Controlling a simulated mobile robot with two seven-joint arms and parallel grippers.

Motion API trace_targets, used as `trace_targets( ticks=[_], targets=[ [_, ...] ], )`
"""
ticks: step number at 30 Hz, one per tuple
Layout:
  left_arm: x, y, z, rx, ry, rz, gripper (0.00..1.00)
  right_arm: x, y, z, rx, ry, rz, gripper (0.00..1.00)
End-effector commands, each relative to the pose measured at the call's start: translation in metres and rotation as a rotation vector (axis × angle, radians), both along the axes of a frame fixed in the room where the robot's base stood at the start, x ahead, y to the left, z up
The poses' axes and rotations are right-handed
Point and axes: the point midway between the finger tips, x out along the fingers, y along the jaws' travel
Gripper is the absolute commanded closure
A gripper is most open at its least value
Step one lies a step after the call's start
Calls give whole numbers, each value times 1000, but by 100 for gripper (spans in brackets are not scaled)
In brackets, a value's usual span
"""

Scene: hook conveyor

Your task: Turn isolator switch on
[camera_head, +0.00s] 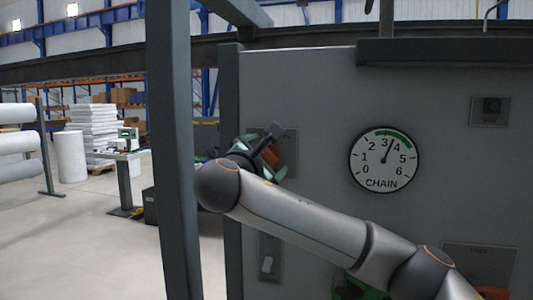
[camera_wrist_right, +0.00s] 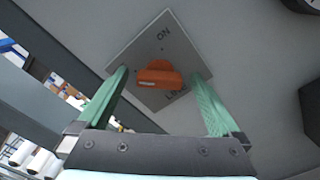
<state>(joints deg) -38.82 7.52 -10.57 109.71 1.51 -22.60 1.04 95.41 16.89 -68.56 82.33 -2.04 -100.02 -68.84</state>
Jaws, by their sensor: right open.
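The isolator switch has an orange knob (camera_wrist_right: 158,75) on a square grey plate (camera_wrist_right: 185,50) marked ON, seen in the right wrist view. Lettering below the knob is partly covered by it. My right gripper (camera_wrist_right: 161,78) is open, with one green finger on each side of the knob. I cannot tell whether either finger touches it. In the head view the right gripper (camera_head: 264,156) is at the switch plate (camera_head: 289,146), on the left part of the grey panel. It hides much of the orange knob (camera_head: 271,155). My left gripper is not clearly seen.
A grey post (camera_head: 172,150) stands left of the panel (camera_head: 310,90), close to my right wrist. A CHAIN dial (camera_head: 384,159) reads between 3 and 4. A small plate with a dark knob (camera_head: 491,107) is at upper right, and a rocker plate (camera_head: 268,263) is below the isolator.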

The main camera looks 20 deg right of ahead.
Motion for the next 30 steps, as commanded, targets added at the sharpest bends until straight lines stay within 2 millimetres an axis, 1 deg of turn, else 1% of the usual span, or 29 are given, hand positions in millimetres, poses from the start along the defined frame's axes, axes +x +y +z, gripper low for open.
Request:
trace_targets(
  ticks=[4, 26, 27, 30],
  targets=[
    [0, 0, -1, 0, 1, 0, 100, 0, 0, 0, 0, 1, -1, 1],
    [-1, 0, -1, -1, 1, 1, 100, 0, 0, 0, 1, 1, -1, 83],
    [-1, 0, -1, 0, 1, 0, 100, 0, 0, 0, 1, 1, -1, 86],
    [-1, 0, -1, 0, 1, 0, 100, 0, 0, -1, 2, 0, -1, 86]
  ],
)
